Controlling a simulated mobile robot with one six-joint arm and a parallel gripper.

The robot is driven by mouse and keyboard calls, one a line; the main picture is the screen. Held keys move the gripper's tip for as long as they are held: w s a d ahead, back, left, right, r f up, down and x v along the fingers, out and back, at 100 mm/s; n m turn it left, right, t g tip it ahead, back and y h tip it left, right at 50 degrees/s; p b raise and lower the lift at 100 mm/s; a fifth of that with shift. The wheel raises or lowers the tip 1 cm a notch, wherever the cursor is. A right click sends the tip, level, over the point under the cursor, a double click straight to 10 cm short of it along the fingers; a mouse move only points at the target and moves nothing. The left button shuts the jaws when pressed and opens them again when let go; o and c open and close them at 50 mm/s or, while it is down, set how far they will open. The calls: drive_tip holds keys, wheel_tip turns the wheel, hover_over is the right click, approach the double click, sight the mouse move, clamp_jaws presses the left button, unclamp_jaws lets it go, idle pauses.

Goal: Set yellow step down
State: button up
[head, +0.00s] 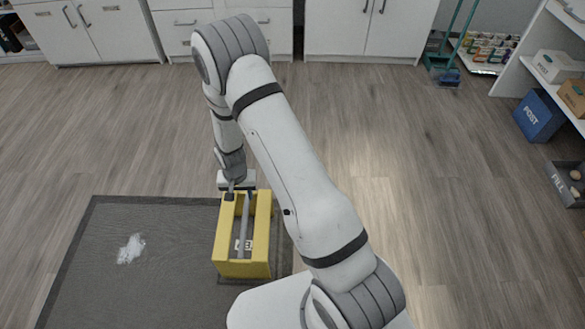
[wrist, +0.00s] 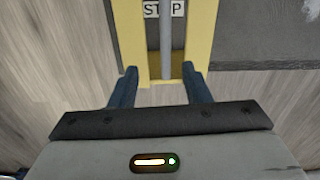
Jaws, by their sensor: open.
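The yellow step (head: 262,225) is upright at the right part of the dark grey mat (head: 165,260) in the head view. It has yellow sides, a grey lengthwise bar and a small "STEP" label. In the wrist view the step (wrist: 130,35) fills the upper middle, with the bar running down between my fingers. My gripper (wrist: 160,78) is open at the far end of the step, one finger on each side of the bar's line and apart from it. In the head view my gripper (head: 240,187) is partly hidden. I cannot tell whether the step's underside lies wholly on the mat.
A white powder spill (head: 131,249) lies on the mat to the left. White cabinets (head: 90,25) line the back. A shelf at right holds boxes, with a blue POST box (head: 539,116) and a dark FILL bin (head: 567,183). The wooden floor between is clear.

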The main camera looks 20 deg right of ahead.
drive_tip(key=s+d+r, duration=0.1)
drive_tip(key=d+r, duration=0.3)
drive_tip(key=r, duration=1)
drive_tip(key=s+d+r+n, duration=0.1)
drive_tip(key=s+d+r, duration=0.1)
drive_tip(key=s+r, duration=0.4)
drive_tip(key=s+d+r+n, duration=0.1)
drive_tip(key=s+d+r, duration=0.2)
drive_tip(key=s+r, duration=0.3)
drive_tip(key=s+d+r+n+t, duration=0.1)
drive_tip(key=s+d+r, duration=0.2)
drive_tip(key=s+r, duration=0.4)
drive_tip(key=shift+r, duration=0.55)
drive_tip(key=shift+s, duration=0.1)
wheel_tip(320, 180, up, 31)
drive_tip(key=t+p, duration=0.1)
drive_tip(key=p, duration=2.6)
drive_tip(key=shift+s+f+p, duration=0.15)
drive_tip(key=shift+s+p, duration=0.1)
drive_tip(key=shift+p, duration=0.15)
